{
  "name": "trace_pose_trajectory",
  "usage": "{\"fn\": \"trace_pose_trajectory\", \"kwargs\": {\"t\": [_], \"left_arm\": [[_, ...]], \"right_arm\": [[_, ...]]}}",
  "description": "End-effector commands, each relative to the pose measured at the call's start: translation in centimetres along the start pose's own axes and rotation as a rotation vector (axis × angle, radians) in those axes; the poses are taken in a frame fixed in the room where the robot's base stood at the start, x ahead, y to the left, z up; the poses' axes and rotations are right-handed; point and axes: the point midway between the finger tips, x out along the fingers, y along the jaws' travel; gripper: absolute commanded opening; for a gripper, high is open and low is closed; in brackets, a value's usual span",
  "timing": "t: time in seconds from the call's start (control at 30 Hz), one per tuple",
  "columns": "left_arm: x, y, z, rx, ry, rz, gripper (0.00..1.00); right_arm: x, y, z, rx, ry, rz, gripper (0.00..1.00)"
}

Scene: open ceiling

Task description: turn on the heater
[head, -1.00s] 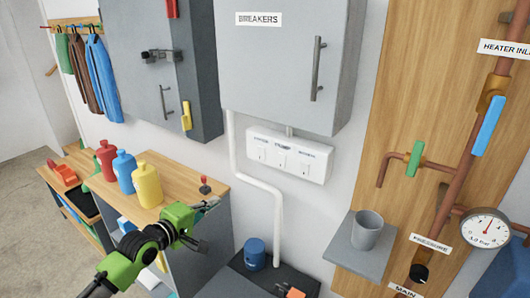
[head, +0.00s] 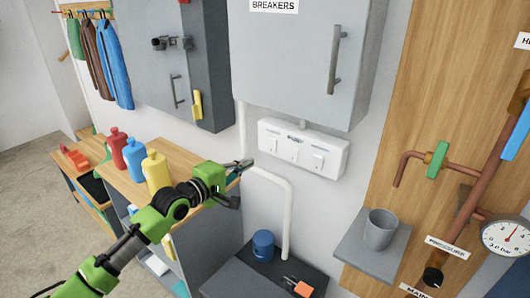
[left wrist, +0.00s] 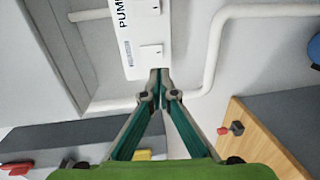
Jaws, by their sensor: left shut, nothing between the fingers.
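A white switch panel (head: 302,148) with three rocker switches hangs on the wall below the grey BREAKERS cabinet (head: 305,60). Its labels are too small to read in the head view. In the left wrist view the panel (left wrist: 133,50) shows a PUMP label and a switch (left wrist: 151,52) near its end. My left gripper (head: 250,164) is shut and empty, its tips just left of the panel in the head view. In the left wrist view the closed fingertips (left wrist: 158,78) appear right at the panel's end; I cannot tell whether they touch it. My right gripper is out of view.
White conduit (head: 288,215) bends down the wall below the panel. Red, blue and yellow bottles (head: 157,172) stand on the wooden counter (head: 192,158). A grey mug (head: 381,229) sits on a small shelf at right, beside copper pipes and a gauge (head: 506,238).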

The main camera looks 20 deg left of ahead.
Motion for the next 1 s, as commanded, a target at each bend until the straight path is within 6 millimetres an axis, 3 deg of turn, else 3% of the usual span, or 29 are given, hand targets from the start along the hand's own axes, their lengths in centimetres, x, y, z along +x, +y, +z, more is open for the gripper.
{"fn": "trace_pose_trajectory", "kwargs": {"t": [0.2, 0.43, 0.63, 1.0], "left_arm": [[4.6, 0.3, 0.0, -0.001, 0.000, 0.002, 0.00], [7.9, 0.2, 0.1, 0.002, -0.001, 0.000, 0.00], [9.1, 0.1, 0.0, 0.002, 0.000, 0.000, 0.00], [9.3, 0.0, 0.0, 0.000, 0.000, 0.001, 0.00]], "right_arm": [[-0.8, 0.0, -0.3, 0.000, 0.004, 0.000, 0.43], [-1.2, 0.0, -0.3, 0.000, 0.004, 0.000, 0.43], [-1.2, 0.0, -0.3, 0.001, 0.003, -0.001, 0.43], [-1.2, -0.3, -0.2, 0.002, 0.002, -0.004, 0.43]]}}
